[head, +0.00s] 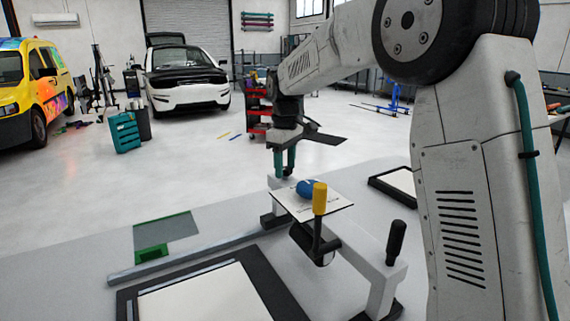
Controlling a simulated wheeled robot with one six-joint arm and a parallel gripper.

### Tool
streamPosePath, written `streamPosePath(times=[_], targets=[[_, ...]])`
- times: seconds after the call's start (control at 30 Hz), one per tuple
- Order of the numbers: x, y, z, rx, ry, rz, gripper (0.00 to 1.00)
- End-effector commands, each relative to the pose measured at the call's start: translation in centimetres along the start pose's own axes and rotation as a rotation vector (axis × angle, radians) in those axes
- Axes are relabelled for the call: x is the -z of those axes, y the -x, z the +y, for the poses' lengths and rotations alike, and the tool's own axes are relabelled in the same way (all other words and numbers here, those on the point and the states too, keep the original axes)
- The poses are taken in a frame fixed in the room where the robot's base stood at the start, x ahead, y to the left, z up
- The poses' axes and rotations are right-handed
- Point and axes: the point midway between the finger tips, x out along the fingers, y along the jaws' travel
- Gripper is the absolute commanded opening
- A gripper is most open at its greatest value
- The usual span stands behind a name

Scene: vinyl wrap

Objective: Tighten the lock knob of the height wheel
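A white bench device (345,235) stands on the grey table. It has a white printed plate (338,204) on top with a round blue knob (307,187) on it. A yellow-tipped upright handle (319,199) rises from a dark part at the front of the device, partly in front of the plate. A black upright handle (396,240) stands at its right end. Which of these is the lock knob I cannot tell. My gripper (285,172), with teal fingers pointing down, is behind and left of the blue knob, seemingly apart from it. The finger gap is too small to read.
A black-framed white panel (130,300) lies at the front left, near a green-edged grey mat (165,233) and a long grey bar (190,258). A dark tray (380,184) is at the right. The floor behind is open, with vehicles and a red cart (257,112).

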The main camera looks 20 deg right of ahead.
Motion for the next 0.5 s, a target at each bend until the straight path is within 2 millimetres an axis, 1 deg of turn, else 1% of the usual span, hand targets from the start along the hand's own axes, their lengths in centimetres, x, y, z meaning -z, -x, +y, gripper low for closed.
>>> streamPosePath(times=[0.03, 0.07, 0.1, 0.13, 0.37, 0.5], targets=[[-0.01, 0.02, 0.01, 0.000, 0.000, 0.000, 0.34], [-0.01, 0.02, 0.01, 0.000, 0.000, 0.000, 0.26], [-0.01, 0.02, 0.01, 0.000, 0.000, 0.000, 0.15], [-0.01, 0.03, 0.01, 0.000, 0.000, 0.000, 0.12], [-0.01, 0.05, 0.02, 0.000, -0.010, 0.000, 0.12], [-0.01, 0.06, 0.02, 0.000, -0.047, 0.000, 0.12]])
